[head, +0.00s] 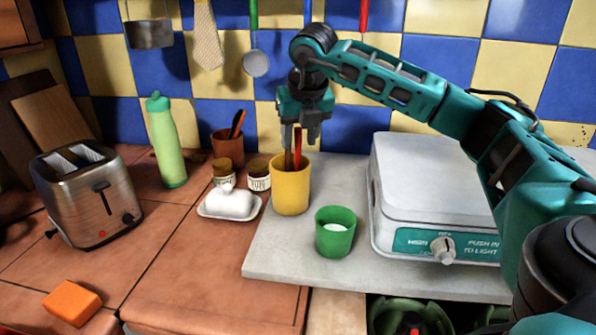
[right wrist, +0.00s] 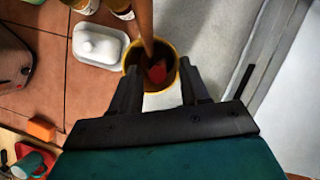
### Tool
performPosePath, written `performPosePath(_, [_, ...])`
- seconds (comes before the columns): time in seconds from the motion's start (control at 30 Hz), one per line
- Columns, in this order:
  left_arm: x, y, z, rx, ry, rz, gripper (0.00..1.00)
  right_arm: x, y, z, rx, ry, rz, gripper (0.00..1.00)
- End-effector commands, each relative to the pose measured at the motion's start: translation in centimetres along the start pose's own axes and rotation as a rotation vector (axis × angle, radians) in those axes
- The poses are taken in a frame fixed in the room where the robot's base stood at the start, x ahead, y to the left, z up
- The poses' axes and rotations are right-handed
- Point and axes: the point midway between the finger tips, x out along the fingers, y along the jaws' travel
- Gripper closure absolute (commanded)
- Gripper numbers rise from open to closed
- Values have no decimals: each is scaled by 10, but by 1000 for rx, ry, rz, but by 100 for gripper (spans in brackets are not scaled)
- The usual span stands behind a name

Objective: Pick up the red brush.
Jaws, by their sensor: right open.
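A red handle (head: 297,150), the red brush as far as I can tell, stands upright in a yellow cup (head: 291,190) beside a brown wooden handle (head: 288,160). The cup hides their lower parts. My right gripper (head: 300,136) points down over the cup, with its fingers around the handle tops. In the right wrist view, the open fingers (right wrist: 160,72) frame the yellow cup (right wrist: 157,91). The red end (right wrist: 157,73) lies between them, and the brown handle (right wrist: 146,28) rises toward the camera. My left gripper is out of view.
A green cup (head: 335,240) stands in front of the yellow cup. A white stove (head: 425,190) is to the right. A butter dish (head: 230,203), jars (head: 259,180), a brown pot (head: 227,150) and a green bottle (head: 167,145) stand left. Utensils, including a red-handled one (head: 363,15), hang behind.

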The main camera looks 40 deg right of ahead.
Motion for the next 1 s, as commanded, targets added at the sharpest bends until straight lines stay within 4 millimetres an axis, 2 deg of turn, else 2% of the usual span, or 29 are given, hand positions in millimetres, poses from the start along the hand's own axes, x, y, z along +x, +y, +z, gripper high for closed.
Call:
performPosePath(0.1, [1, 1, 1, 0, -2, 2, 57, 18, -1, -1, 0, 2, -2, 54])
performPosePath(0.2, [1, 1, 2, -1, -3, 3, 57, 26, 0, -1, -1, 1, 0, 54])
performPosePath(0.47, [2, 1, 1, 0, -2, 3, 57, 28, 0, -1, -1, 0, 1, 55])
performPosePath(0.9, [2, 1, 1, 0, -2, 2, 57, 28, 0, -1, -1, 0, 1, 98])
performPosePath(1.0, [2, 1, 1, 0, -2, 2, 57, 28, 0, -1, -1, 0, 1, 100])
